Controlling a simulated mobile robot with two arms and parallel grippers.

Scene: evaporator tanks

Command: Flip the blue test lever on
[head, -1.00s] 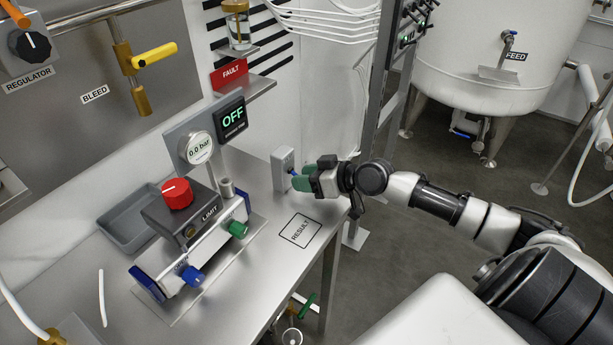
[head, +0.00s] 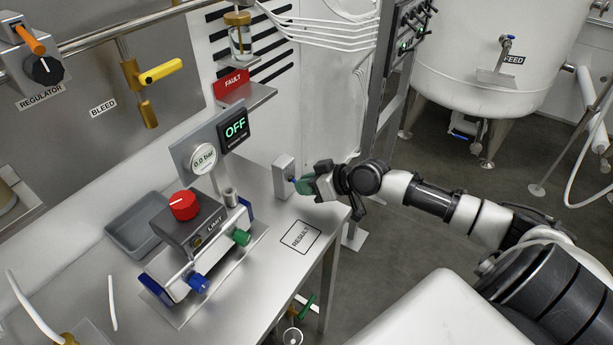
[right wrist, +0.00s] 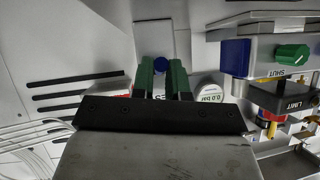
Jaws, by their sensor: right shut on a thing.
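The blue test lever (head: 292,180) sticks out of a small grey box (head: 284,173) at the back right of the steel bench. Its round blue end also shows in the right wrist view (right wrist: 160,65). My right gripper (head: 304,186) has green fingers and is shut on the lever. In the right wrist view my green fingertips (right wrist: 162,70) stand on either side of the blue end. The fingers hide part of the lever in the head view. A black display (head: 235,127) reads OFF. My left gripper is in neither view.
A gauge (head: 203,158) reading 0.0 bar stands left of the box. The valve block with a red knob (head: 184,205), a blue knob (head: 198,283) and a green knob (head: 241,237) is in front. The bench is clear around the RESULT square (head: 300,235).

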